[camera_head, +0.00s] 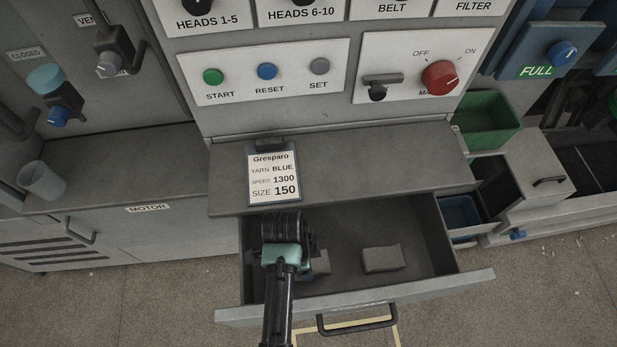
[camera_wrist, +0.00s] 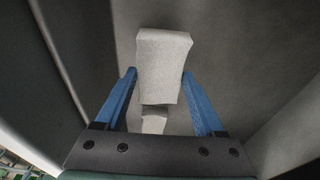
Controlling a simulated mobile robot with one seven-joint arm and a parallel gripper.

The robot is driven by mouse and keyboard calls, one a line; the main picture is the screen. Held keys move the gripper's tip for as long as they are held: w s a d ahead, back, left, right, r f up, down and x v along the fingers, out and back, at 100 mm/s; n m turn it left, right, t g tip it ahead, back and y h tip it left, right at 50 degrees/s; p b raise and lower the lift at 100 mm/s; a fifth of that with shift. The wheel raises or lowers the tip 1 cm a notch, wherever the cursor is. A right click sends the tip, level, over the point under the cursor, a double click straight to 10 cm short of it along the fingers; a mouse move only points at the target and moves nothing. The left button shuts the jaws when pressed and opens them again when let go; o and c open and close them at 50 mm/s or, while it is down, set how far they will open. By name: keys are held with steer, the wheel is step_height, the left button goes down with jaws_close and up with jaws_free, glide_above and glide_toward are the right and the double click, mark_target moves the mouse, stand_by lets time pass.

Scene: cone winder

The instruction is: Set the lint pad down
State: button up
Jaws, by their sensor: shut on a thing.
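A light grey pad (camera_wrist: 163,62), which I take to be the lint pad, sits between the blue fingers of my gripper (camera_wrist: 159,78) in the wrist view. My gripper is shut on it. In the head view my gripper is over the left part of the open drawer (camera_head: 430,285), and its fingertips are hidden. A grey block edge (camera_head: 321,262) shows just right of it, mostly hidden. Another grey pad (camera_head: 382,258) lies on the drawer floor farther right. In the wrist view a second grey piece (camera_wrist: 153,122) shows below the held pad. I cannot tell the held pad's height above the floor.
The drawer front has a black handle (camera_head: 357,325). A grey ledge (camera_head: 370,160) with a settings card (camera_head: 273,174) overhangs the drawer's back. A cup (camera_head: 42,180) stands at the left; a green bin (camera_head: 487,123) is at the right. The drawer's right side has free floor.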

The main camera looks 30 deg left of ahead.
steer(key=shift+f+b, duration=0.3)
steer(key=shift+f, duration=1.95)
steer(key=shift+f, duration=0.2)
steer(key=o, duration=1.3)
steer(key=shift+r, duration=0.1)
steer(key=r, duration=0.4)
steer(key=a+r+p, duration=0.1)
steer(key=r, duration=0.3)
steer(key=s+r, duration=0.1)
steer(key=r, duration=0.3)
steer(key=shift+a+p, duration=0.25)
steer(key=shift+p, duration=0.1)
steer(key=shift+r, duration=0.15)
